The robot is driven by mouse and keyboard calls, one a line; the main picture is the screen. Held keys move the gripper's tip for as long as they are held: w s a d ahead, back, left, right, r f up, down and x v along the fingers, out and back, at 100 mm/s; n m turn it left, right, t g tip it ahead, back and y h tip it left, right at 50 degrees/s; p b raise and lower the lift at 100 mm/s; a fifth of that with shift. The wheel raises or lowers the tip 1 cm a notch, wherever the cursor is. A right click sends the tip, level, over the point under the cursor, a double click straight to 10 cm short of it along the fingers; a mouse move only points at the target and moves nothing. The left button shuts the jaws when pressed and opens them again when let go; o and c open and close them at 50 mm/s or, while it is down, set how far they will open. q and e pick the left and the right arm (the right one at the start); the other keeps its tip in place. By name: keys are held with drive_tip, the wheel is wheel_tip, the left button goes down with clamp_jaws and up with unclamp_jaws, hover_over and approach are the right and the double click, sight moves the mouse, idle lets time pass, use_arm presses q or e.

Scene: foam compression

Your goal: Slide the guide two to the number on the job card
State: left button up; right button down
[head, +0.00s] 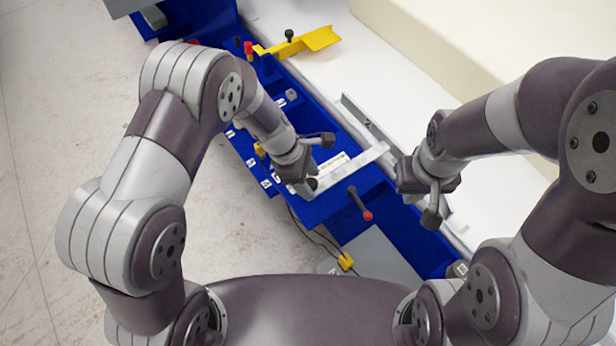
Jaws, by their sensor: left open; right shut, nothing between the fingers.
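Guide two is a grey metal angle with a "2" on its upright plate (364,122). Its flat arm (350,170) runs left across the blue bench frame, beside a white scale strip (333,162). My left gripper (319,163) is open at the left end of this arm. It hides that end, and I cannot tell whether the fingers touch it. My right gripper (433,202) is shut and empty, to the right of the guide, over the bench's near part. I cannot make out a job card or read a number on one.
A yellow guide (305,43) with a black knob lies across the far part of the blue frame (307,112). A red-tipped lever (360,203) stands near the guide's arm. A large cream block (440,40) fills the upper right. Open floor lies left.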

sight(332, 184)
use_arm(q)
clamp_jaws()
drive_tip(key=w+d, duration=0.1)
drive_tip(key=w+d+p, duration=0.1)
drive_tip(key=d, duration=0.1)
drive_tip(key=shift+r, duration=0.15)
drive_tip(key=shift+w+d, duration=0.2)
drive_tip(key=shift+d, duration=0.05)
unclamp_jaws()
drive_tip(key=shift+s, duration=0.1)
drive_tip(key=s+v, duration=0.1)
drive_tip(key=v, duration=1.1)
drive_tip(key=shift+w+r, duration=0.3)
drive_tip(key=shift+w, duration=0.2)
drive_tip(key=shift+a, duration=0.1)
